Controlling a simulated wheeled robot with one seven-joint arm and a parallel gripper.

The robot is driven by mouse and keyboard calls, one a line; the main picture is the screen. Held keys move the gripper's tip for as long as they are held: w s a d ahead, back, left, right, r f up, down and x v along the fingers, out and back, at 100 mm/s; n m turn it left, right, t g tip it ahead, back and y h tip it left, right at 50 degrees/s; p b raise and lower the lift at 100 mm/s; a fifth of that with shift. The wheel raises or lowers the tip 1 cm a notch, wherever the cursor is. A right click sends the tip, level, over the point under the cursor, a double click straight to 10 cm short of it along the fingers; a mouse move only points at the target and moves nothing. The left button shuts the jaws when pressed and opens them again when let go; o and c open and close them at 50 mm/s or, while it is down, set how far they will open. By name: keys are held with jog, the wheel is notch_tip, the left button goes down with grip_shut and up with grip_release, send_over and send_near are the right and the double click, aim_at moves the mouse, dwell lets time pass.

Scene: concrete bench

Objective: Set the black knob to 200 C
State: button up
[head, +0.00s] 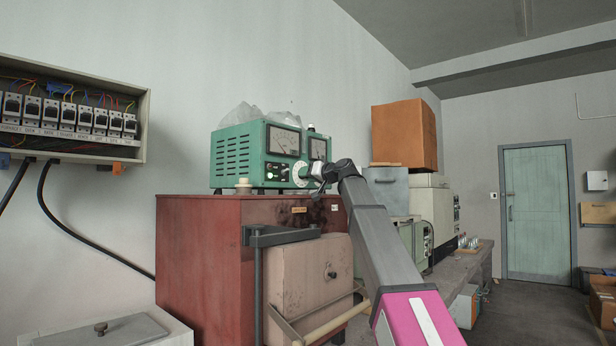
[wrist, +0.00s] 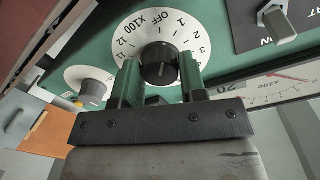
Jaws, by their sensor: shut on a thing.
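The black knob (wrist: 159,60) sits in the middle of a white dial (wrist: 160,30) in the wrist view. The dial is marked OFF, X100 and numbers such as 1, 2, 3, 11 and 12. My gripper (wrist: 160,74) has one finger on each side of the knob and is shut on it. The fingers hide the lower part of the dial, and I cannot clearly read the knob's pointer. In the head view the dial (head: 300,174) shows on the front of a green control box (head: 237,155), with my gripper (head: 317,171) against it and the knob hidden.
A toggle switch (wrist: 277,22), a meter (wrist: 265,88) and a smaller grey knob (wrist: 92,88) are close around the dial. The green box stands on a red furnace (head: 200,245). An orange box (head: 403,135) is behind to the right.

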jog(key=m, duration=0.4)
jog(key=shift+r+m, duration=0.1)
jog(key=shift+m, duration=1.6)
jog(key=o, duration=0.9)
jog(key=v, duration=1.1)
jog(key=shift+r, duration=0.2)
jog(key=shift+w, duration=0.1)
